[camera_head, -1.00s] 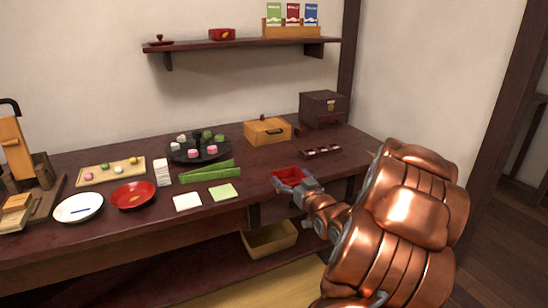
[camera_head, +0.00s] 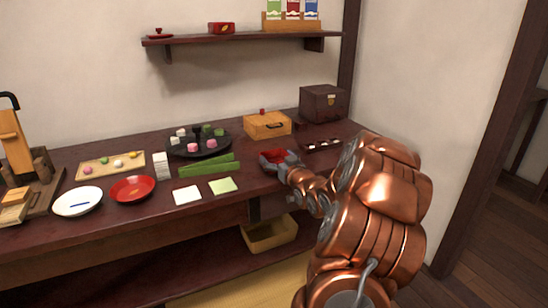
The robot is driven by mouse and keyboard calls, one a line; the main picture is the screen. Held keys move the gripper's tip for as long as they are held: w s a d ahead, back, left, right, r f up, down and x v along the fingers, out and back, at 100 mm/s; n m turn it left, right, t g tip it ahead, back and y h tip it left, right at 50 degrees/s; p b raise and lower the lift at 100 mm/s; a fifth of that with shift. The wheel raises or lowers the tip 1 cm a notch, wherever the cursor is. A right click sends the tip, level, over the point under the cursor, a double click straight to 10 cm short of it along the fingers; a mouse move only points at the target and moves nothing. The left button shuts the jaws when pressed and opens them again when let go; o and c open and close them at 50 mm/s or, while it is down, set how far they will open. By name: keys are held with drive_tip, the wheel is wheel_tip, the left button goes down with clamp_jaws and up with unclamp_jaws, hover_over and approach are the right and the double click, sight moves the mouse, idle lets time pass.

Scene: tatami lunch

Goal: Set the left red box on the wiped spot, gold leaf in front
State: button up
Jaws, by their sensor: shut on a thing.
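My gripper (camera_head: 283,164) is shut on a red box (camera_head: 273,155), near the front right part of the dark table (camera_head: 235,205). The fingers hide part of the box, and I cannot make out a gold leaf on it. Another red box (camera_head: 222,28) with a gold mark on its front sits on the wall shelf. I cannot pick out a wiped spot on the table.
A wooden box (camera_head: 267,126) and a dark chest (camera_head: 324,103) stand behind my gripper. A dark narrow tray (camera_head: 322,145) lies to its right. A green strip (camera_head: 209,167), a round black tray (camera_head: 183,155) and two square sheets lie to its left.

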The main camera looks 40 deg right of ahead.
drive_tip(key=shift+x, duration=1.2)
drive_tip(key=shift+f+b, duration=0.25)
drive_tip(key=shift+b, duration=0.05)
drive_tip(key=shift+f, duration=0.1)
drive_tip(key=o, duration=0.8)
drive_tip(key=shift+s, duration=0.15)
drive_tip(key=p+v, duration=0.1)
drive_tip(key=v, duration=1)
drive_tip(key=shift+s+a, duration=0.2)
drive_tip(key=shift+s, duration=0.15)
